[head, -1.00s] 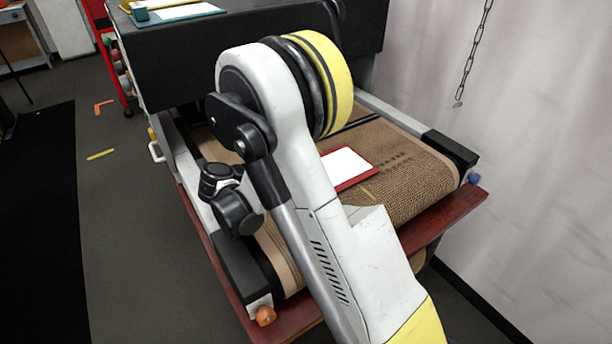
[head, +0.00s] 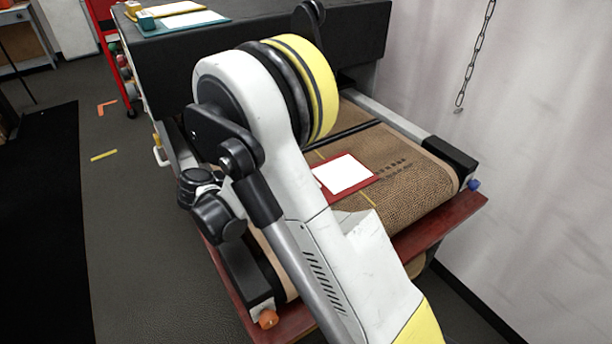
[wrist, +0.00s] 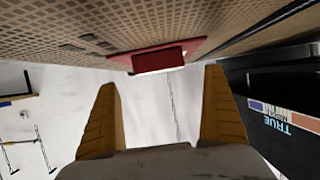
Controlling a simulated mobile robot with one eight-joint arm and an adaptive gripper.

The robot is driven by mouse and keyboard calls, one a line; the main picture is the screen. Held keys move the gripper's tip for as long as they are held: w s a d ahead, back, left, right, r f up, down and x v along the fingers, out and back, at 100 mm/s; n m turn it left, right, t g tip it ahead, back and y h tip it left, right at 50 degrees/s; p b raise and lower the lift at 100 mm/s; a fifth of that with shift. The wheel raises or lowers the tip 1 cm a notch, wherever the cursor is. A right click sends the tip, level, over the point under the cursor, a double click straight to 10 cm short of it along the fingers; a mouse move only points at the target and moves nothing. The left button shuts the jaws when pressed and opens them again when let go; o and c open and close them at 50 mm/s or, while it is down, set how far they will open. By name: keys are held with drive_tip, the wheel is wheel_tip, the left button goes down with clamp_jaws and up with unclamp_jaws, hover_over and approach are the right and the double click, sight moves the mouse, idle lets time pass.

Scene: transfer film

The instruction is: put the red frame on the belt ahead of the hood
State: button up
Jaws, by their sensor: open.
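The red frame (head: 368,182), with a white middle, lies flat on the brown mesh belt (head: 415,185), in front of the black hood (head: 185,62). My arm covers its left part in the head view. In the wrist view the red frame (wrist: 150,59) shows on the belt (wrist: 60,30) at the top of the picture. My gripper (wrist: 160,78) is open, its two orange fingers apart with nothing between them. The frame appears beyond the fingertips, apart from them. My gripper is hidden behind my arm in the head view.
A teal frame (head: 205,20) and a yellow one (head: 170,9) lie on top of the hood. A dark red ledge (head: 440,232) runs below the belt's end. A chain (head: 468,75) hangs by the pale curtain at right. The belt right of the red frame is clear.

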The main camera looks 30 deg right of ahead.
drive_tip(key=p+v, duration=0.1)
drive_tip(key=v, duration=0.5)
drive_tip(key=shift+a+r, duration=0.2)
drive_tip(key=shift+r, duration=0.05)
drive_tip(key=s+d+r+n+t+y, duration=0.2)
drive_tip(key=s+r+n+y, duration=0.35)
drive_tip(key=n, duration=0.25)
drive_tip(key=s+a+r+n+t+y, duration=0.1)
drive_tip(key=s+a+n+t+y, duration=0.1)
drive_tip(key=s, duration=0.4)
drive_tip(key=s+a+r+n+t+y, duration=0.2)
drive_tip(key=s+a+n+y, duration=0.2)
drive_tip(key=s+n+y, duration=0.2)
drive_tip(key=shift+a+n+t, duration=0.3)
drive_tip(key=shift+n+t, duration=0.1)
drive_tip(key=shift+n, duration=0.4)
